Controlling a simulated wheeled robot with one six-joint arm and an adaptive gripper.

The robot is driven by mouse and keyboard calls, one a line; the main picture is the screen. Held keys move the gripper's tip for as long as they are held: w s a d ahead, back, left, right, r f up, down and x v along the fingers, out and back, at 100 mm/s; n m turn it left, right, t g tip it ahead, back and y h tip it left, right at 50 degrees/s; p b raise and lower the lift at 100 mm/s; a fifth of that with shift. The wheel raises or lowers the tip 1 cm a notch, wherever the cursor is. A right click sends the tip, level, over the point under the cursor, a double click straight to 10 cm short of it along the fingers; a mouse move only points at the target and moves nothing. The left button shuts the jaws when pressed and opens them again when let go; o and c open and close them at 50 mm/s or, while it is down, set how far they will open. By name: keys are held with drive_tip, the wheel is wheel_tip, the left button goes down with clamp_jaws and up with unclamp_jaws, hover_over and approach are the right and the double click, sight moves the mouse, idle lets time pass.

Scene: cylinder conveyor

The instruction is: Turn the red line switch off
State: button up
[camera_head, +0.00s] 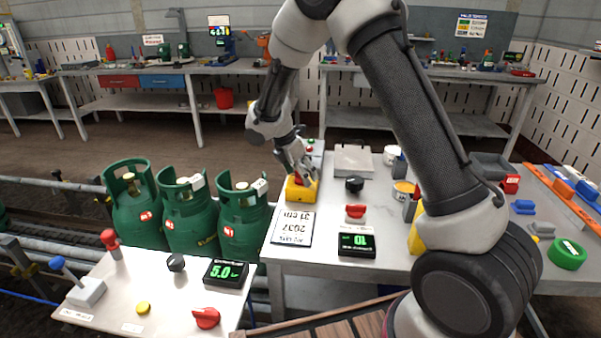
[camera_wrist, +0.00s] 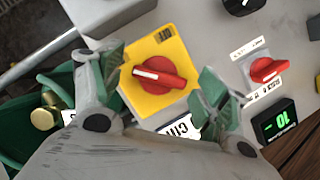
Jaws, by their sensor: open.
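A red rotary switch with a white stripe on its handle (camera_wrist: 160,72) sits on a yellow box (camera_wrist: 150,102) on the table. In the head view the yellow box (camera_head: 300,192) is partly covered by my gripper (camera_head: 301,172). My gripper (camera_wrist: 163,82) is open, with one finger on each side of the red handle and nothing held. The handle lies roughly across the line between the fingers, tilted slightly. Contact cannot be told. A second, smaller red knob (camera_wrist: 267,70) on a white base stands right of it, also in the head view (camera_head: 355,211).
Close by are a black knob (camera_head: 354,184), a display reading 10 (camera_head: 356,242) and a sign plate (camera_head: 292,228). Green gas cylinders (camera_head: 184,212) stand on the conveyor at left. A front-left panel (camera_head: 170,285) carries another red knob (camera_head: 206,318) and a display reading 5.0 (camera_head: 226,273).

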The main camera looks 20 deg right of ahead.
drive_tip(key=c, duration=1)
drive_tip(key=m+g, duration=0.1)
drive_tip(key=m, duration=0.3)
drive_tip(key=shift+w+m+g, duration=0.2)
drive_tip(key=shift+m+g, duration=0.2)
drive_tip(key=m, duration=0.2)
drive_tip(key=m+g, duration=0.1)
drive_tip(key=m, duration=0.1)
drive_tip(key=shift+w+m+g, duration=0.1)
drive_tip(key=shift+m+g, duration=0.2)
drive_tip(key=m+g+y, duration=0.1)
drive_tip(key=m, duration=0.3)
drive_tip(key=shift+d, duration=0.1)
drive_tip(key=shift+w+m+g+y, duration=0.1)
drive_tip(key=shift+m+g+y, duration=0.5)
drive_tip(key=shift+m, duration=1.5)
drive_tip(key=o, duration=1)
